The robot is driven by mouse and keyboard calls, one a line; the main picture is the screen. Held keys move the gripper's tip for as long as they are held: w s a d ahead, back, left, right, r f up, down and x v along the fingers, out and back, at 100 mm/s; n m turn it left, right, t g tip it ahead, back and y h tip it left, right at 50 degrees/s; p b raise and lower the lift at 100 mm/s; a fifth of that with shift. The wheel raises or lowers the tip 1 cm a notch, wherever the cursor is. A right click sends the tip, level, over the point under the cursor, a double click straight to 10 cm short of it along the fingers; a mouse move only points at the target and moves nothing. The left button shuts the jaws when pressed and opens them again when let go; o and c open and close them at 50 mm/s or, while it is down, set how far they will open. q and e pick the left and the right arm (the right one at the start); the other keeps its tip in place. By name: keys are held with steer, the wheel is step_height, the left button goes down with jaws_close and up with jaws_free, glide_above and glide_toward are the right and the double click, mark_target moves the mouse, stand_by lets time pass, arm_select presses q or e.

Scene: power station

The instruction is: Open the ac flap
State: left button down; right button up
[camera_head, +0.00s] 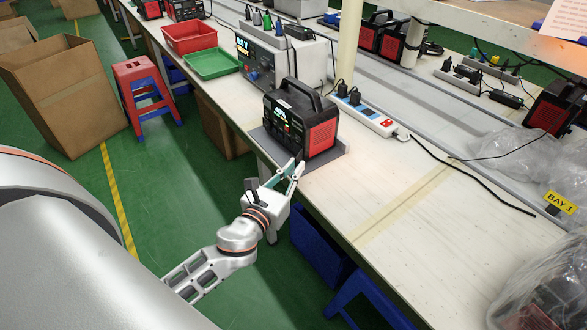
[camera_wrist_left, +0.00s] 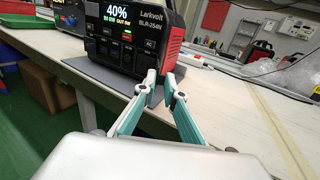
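The power station (camera_head: 321,134), black with red sides and a top handle, stands upright on a grey mat (camera_head: 327,158) near the bench edge. Its front with a lit display also shows in the left wrist view (camera_wrist_left: 119,38), with a button marked AC towards the right. Contact cannot be told. My right gripper is not in view.
A white power strip (camera_head: 366,117) with plugs lies behind the station. A grey instrument (camera_head: 283,59), a green tray (camera_head: 211,64) and a red bin (camera_head: 189,37) stand further left. The bench is clear to the right, up to plastic bags. A red stool (camera_head: 142,85) stands on the floor.

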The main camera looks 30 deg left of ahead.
arm_select(q)
steer(key=shift+d, duration=0.1)
steer(key=shift+w+d+n+g+y, duration=0.15)
steer(key=shift+d+n+y, duration=0.15)
steer(key=shift+n+y, duration=0.45)
steer(key=shift+w+d+n+g+y, duration=0.15)
steer(key=shift+d+n+y, duration=0.25)
steer(key=shift+y, duration=0.55)
steer(key=shift+w+d+n+g+y+b, duration=0.1)
steer(key=shift+d+n+g+y+b, duration=0.1)
steer(key=shift+n+g+y, duration=0.3)
steer(key=shift+w+d+n+g+y+b, duration=0.2)
steer(key=shift+n+y, duration=0.25)
steer(key=shift+y, duration=0.45)
steer(key=shift+w+d+n+g+y+b, duration=0.1)
steer(key=shift+d+n+g+y+b, duration=0.15)
steer(key=shift+n+y, duration=0.35)
steer(key=shift+g+y, duration=0.25)
steer(key=shift+y, duration=0.25)
steer(key=shift+w+d+r+n, duration=0.1)
steer(key=shift+n, duration=0.2)
steer(key=c, duration=2.2)
jaws_free()
steer(key=shift+o, duration=0.2)
